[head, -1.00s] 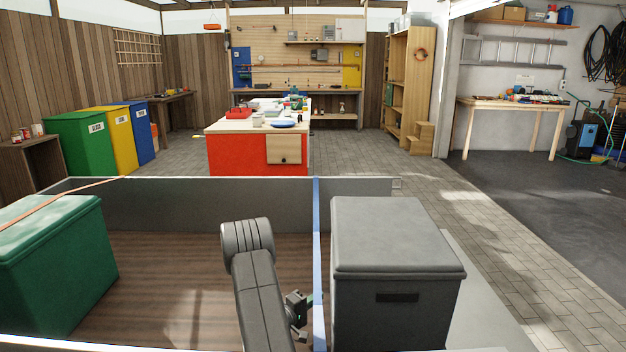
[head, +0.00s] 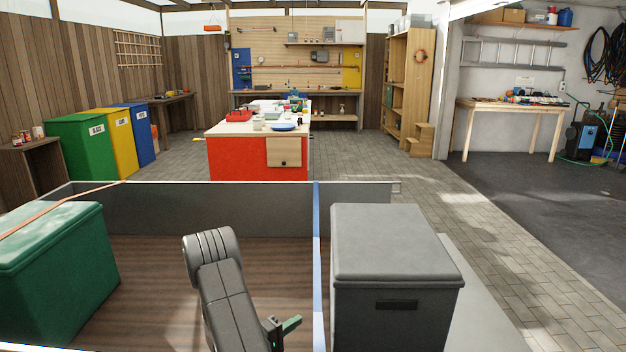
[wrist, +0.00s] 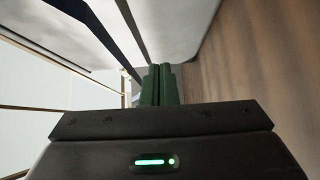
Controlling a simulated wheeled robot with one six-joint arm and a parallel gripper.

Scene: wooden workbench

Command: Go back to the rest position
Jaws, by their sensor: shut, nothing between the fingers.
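My gripper (wrist: 159,84) shows in the wrist view with its two green fingers side by side and closed. Nothing is held between them. In the head view my gripper (head: 291,325) shows as a small green part at the lower middle, to the right of my dark grey arm. It is just left of the blue-topped divider (head: 317,265) and above the brown wooden floor of the bed (head: 150,270).
A grey lidded box (head: 395,300) stands right of the divider. A green lidded box (head: 55,275) stands at the left. A low grey wall (head: 220,210) closes the far side. Beyond it stand a red workbench (head: 235,158) and coloured bins (head: 85,145).

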